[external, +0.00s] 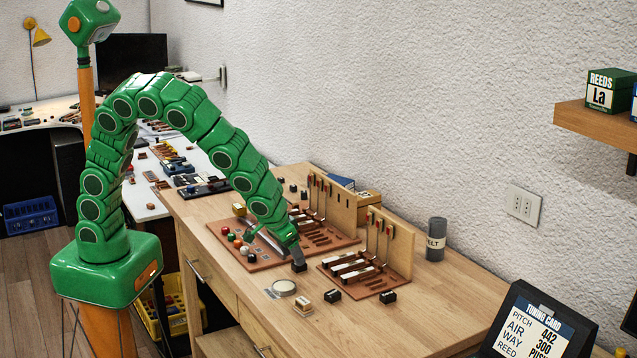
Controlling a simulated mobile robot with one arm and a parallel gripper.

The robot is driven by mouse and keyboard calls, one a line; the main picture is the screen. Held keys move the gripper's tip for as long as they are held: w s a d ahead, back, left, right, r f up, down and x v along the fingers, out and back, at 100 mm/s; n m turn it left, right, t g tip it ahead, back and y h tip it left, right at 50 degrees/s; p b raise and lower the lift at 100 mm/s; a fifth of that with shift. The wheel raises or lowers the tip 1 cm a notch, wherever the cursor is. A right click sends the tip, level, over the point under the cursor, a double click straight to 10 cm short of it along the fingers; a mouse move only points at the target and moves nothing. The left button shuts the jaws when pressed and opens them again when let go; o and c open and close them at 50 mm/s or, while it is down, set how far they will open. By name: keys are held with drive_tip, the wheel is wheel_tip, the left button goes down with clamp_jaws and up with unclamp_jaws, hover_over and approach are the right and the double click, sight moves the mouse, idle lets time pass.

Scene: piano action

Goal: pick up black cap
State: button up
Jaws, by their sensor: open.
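My gripper (297,258) is at the end of my green arm, which arches over the wooden workbench (440,318) and points down near its front middle. It is open. A small dark block (300,267), possibly a black cap, shows right at the fingertips; I cannot tell whether it is between them or just below. Two more small black cap-like blocks lie on the bench to the right and nearer the camera: one (332,295) and another (388,297). I cannot tell which one is the task's black cap.
A round pale dish (284,287) and a small white-topped block (303,308) lie in front. A grey felt canister (436,240) and a tuning card (535,325) stand right.

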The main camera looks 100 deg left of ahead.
drive_tip(key=shift+x, duration=2)
drive_tip(key=shift+w+a, duration=0.1)
drive_tip(key=c, duration=1.1)
